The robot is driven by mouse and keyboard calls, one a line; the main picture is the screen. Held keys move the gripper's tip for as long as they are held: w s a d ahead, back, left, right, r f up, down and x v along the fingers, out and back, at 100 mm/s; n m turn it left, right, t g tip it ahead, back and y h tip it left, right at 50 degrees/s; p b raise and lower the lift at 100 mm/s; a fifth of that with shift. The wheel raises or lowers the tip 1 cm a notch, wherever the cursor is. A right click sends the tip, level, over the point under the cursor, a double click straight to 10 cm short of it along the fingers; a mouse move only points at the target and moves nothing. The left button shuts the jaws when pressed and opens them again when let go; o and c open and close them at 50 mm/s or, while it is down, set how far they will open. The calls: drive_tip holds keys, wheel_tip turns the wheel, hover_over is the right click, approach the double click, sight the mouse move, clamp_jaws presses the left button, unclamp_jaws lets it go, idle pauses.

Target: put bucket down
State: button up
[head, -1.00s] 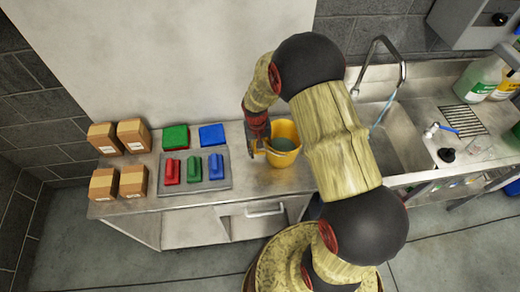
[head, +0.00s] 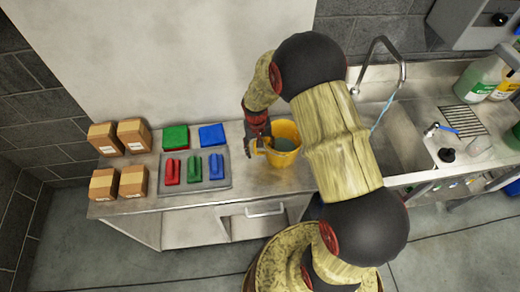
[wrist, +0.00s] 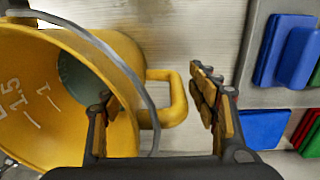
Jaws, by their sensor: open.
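The yellow bucket (head: 285,133) is on the steel counter, left of the sink, with blue-green contents visible inside. In the wrist view the bucket (wrist: 35,60) fills the left side, with scale marks on its inner wall and a thin grey bail across it. Its yellow side handle (wrist: 174,100) lies between the spread fingers of my gripper (wrist: 157,98). The left finger overlaps the bucket in the picture; the right finger is apart from the handle. In the head view my gripper (head: 257,145) is at the bucket's left side. The exact contact under the bucket is hidden.
A grey tray (head: 206,184) with red, green and blue pad holders is left of the bucket. Green (head: 175,137) and blue (head: 212,135) pads lie behind it. Cardboard boxes (head: 104,183) stand far left. The sink (head: 400,145) is right. Some bare counter lies around the bucket.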

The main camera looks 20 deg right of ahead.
drive_tip(key=r, duration=1.1)
drive_tip(key=shift+a+r+p, duration=0.1)
drive_tip(key=shift+a+p, duration=0.2)
wheel_tip(320, 180, up, 12)
drive_tip(key=s+a+t, duration=0.2)
drive_tip(key=s, duration=0.1)
drive_tip(key=s+a+r+n+t, duration=0.1)
drive_tip(key=s+r+t, duration=0.1)
drive_tip(key=s+r, duration=0.5)
drive_tip(key=s+a+r+n+t, duration=0.1)
drive_tip(key=s+a+r+n, duration=0.1)
drive_tip(key=s+r, duration=0.5)
drive_tip(key=s, duration=0.5)
drive_tip(key=shift+s+r+t+y, duration=0.25)
drive_tip(key=shift+t+y, duration=0.05)
drive_tip(key=shift+t, duration=0.1)
